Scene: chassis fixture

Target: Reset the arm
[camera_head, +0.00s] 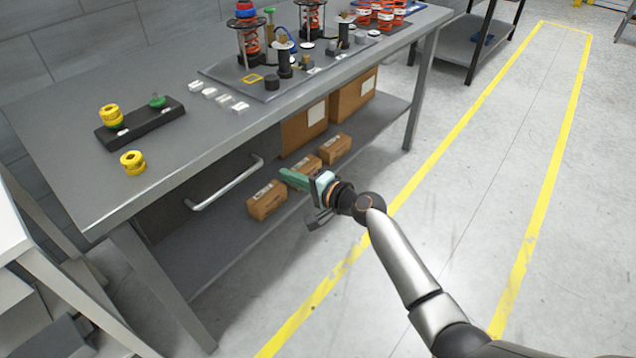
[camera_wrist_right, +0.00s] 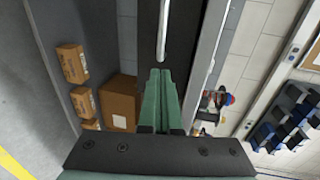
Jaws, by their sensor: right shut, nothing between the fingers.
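My right arm (camera_head: 400,260) comes in from the lower right in the head view. Its right gripper (camera_head: 288,177), with green fingers, is in front of the workbench's open side, below the tabletop level in the picture. The fingers are shut together with nothing between them. In the right wrist view the gripper (camera_wrist_right: 161,75) shows its two green fingers side by side, pointing toward the dark drawer front with its handle (camera_wrist_right: 163,30). My left gripper is in neither view.
The grey workbench (camera_head: 190,150) holds a black fixture (camera_head: 140,125) with yellow rings, a loose yellow ring stack (camera_head: 132,162) and a plate with spring assemblies (camera_head: 270,85). Cardboard boxes (camera_head: 267,200) sit on the lower shelf. Yellow-lined floor (camera_head: 480,180) at right is clear.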

